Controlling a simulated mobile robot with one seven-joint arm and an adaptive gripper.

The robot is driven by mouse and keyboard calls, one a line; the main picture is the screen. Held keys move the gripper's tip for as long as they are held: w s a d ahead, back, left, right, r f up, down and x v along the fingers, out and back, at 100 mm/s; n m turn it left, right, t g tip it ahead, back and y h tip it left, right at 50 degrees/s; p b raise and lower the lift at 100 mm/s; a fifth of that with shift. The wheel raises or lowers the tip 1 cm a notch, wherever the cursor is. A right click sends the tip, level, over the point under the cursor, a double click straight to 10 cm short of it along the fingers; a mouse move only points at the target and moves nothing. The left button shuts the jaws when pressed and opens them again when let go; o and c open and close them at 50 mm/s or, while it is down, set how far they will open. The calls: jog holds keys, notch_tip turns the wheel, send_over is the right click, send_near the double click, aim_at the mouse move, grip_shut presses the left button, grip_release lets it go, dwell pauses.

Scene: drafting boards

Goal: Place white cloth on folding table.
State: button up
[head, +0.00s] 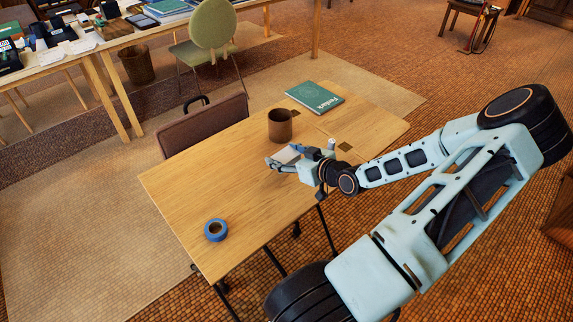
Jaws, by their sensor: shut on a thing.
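The folding table (205,186) has a light wooden top and dark legs. My gripper (279,161) is over the middle of the table, just in front of the brown cup. It is shut on a small whitish thing, which I take to be the white cloth (288,154). The cloth is partly hidden by the fingers. I cannot tell whether the cloth touches the tabletop or is held a little above it.
A brown cup (280,126) stands close behind my gripper. A green book (315,97) lies at the far end, and a blue tape roll (216,230) at the near left. A brown case (203,125) stands by the table's back edge. The table's left part is mostly clear.

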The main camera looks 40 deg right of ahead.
aim_at(287, 162)
jog(key=f, duration=0.3)
jog(key=shift+s+d+f+b, duration=0.1)
jog(key=shift+s+d+b, duration=0.05)
jog(key=shift+d+b, duration=0.2)
jog(key=shift+f, duration=0.4)
jog(key=shift+f, duration=0.2)
jog(key=o, duration=1.1)
jog(key=shift+c, duration=0.2)
jog(key=shift+r, duration=0.2)
jog(key=shift+s+r, duration=0.15)
jog(key=shift+s, duration=0.05)
jog(key=p+v, duration=0.2)
jog(key=v, duration=0.9)
jog(key=shift+s, duration=0.3)
